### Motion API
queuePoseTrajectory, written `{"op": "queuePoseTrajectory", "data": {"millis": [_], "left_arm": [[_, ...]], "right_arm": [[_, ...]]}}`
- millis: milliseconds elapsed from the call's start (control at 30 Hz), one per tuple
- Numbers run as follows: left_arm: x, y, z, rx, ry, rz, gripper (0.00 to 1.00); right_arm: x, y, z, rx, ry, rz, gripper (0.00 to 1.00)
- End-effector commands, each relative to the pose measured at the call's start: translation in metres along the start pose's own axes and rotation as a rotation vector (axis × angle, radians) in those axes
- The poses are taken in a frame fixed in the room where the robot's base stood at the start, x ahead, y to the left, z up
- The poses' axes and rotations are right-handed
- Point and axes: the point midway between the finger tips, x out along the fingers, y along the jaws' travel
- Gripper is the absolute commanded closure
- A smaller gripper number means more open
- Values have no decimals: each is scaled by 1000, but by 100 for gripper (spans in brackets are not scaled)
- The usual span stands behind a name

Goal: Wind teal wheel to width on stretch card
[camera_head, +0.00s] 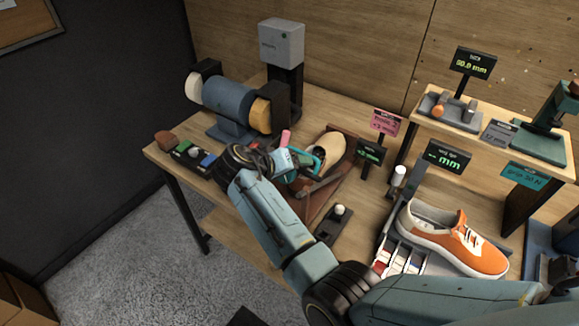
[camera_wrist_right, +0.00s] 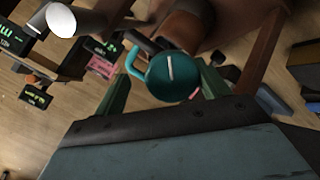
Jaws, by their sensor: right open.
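The teal wheel (camera_wrist_right: 172,75) has a pale line on its face. In the right wrist view it lies between the two fingers of my right gripper (camera_wrist_right: 165,88), with a curved teal piece (camera_wrist_right: 134,62) beside it. The fingers are apart, and I cannot tell whether they touch the wheel. The pink stretch card (camera_head: 386,122) stands behind, above a small dark green-lettered display (camera_head: 370,152). My left gripper is out of view.
A blue motor unit with buffing wheels (camera_head: 228,98) stands at the back left, with a brush tray (camera_head: 192,155) in front. An orange sneaker (camera_head: 455,238) rests at the right, near a white-capped bottle (camera_head: 398,178). A raised shelf (camera_head: 485,125) stands at the back right.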

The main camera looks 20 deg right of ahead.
Motion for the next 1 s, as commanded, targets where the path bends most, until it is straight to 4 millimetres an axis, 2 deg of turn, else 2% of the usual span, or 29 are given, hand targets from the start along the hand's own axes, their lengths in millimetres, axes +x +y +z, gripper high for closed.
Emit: {"op": "queuePoseTrajectory", "data": {"millis": [33, 100, 500, 1000], "left_arm": [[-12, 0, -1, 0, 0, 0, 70], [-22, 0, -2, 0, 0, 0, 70], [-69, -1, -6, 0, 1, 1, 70], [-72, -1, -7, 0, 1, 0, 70]], "right_arm": [[-10, 10, -8, 4, 4, 3, 32], [-16, 16, -14, 5, 5, 4, 32], [-47, 46, -36, 3, 2, 4, 32], [-48, 46, -40, 8, 15, -5, 32]]}}
